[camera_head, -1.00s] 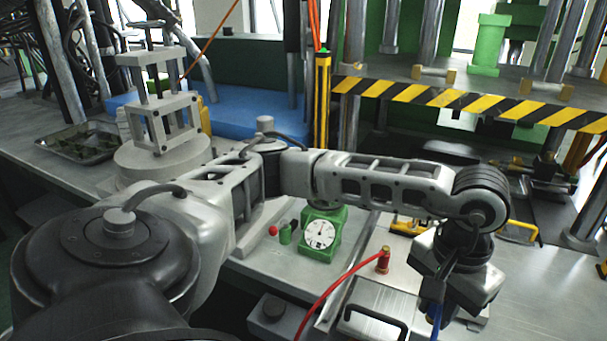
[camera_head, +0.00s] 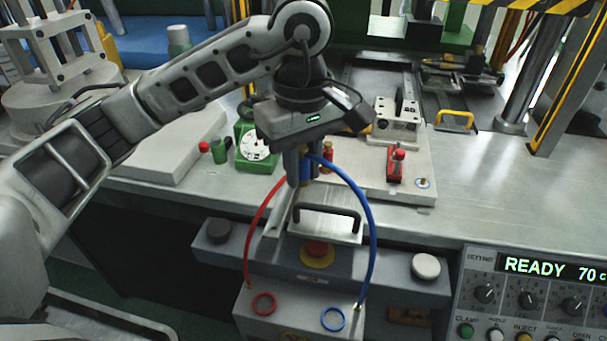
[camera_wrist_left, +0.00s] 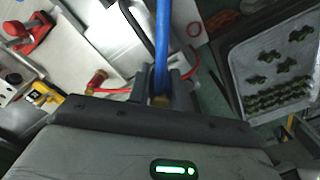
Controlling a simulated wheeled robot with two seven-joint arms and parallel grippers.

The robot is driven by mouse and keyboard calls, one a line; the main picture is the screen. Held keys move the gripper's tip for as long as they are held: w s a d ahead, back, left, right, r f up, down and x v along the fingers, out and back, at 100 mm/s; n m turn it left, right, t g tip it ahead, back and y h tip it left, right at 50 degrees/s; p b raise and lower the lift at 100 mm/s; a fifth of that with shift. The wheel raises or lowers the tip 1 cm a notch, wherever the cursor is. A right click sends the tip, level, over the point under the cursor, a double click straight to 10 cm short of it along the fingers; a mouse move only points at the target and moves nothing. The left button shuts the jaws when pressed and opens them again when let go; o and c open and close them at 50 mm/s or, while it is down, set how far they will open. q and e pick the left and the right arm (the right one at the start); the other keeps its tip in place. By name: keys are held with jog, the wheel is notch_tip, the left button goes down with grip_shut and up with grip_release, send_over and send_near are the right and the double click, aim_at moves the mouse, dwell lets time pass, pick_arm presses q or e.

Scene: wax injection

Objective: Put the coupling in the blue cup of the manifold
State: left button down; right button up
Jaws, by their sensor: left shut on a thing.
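My left gripper (camera_head: 298,183) points down above the front of the bench and is shut on the coupling, which has a blue hose (camera_head: 371,215). The coupling is mostly hidden by the fingers; its brass end (camera_wrist_left: 160,101) shows between them in the left wrist view. The manifold (camera_head: 298,322) is a grey box at the bottom of the head view, with a red ring cup (camera_head: 263,304) and a blue ring cup (camera_head: 333,319) on top. The blue cup looks empty. The gripper is above and behind the manifold, apart from it. My right gripper is not in view.
A red coupling (camera_head: 327,154) with a red hose (camera_head: 260,216) stands behind my gripper. A black handle (camera_head: 330,211), a red mushroom button (camera_head: 317,248) and a control panel (camera_head: 530,290) are near.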

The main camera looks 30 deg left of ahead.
pick_arm(q)
jog(key=w+a+f+p, duration=0.1)
jog(key=w+a+f, duration=0.25)
jog(key=a, duration=0.35)
send_over(268, 192)
jog(key=f, duration=0.3)
jog(key=d+f, duration=0.1)
jog(key=shift+s+f+p, duration=0.3)
jog(key=shift+f+p, duration=0.1)
jog(key=f, duration=0.2)
jog(key=a+f+p, duration=0.1)
jog(key=shift+w+f, duration=0.25)
jog(key=shift+f, duration=0.4)
jog(key=shift+f, duration=0.15)
jog(key=c, duration=1.5)
grip_release()
jog(key=shift+c, duration=0.2)
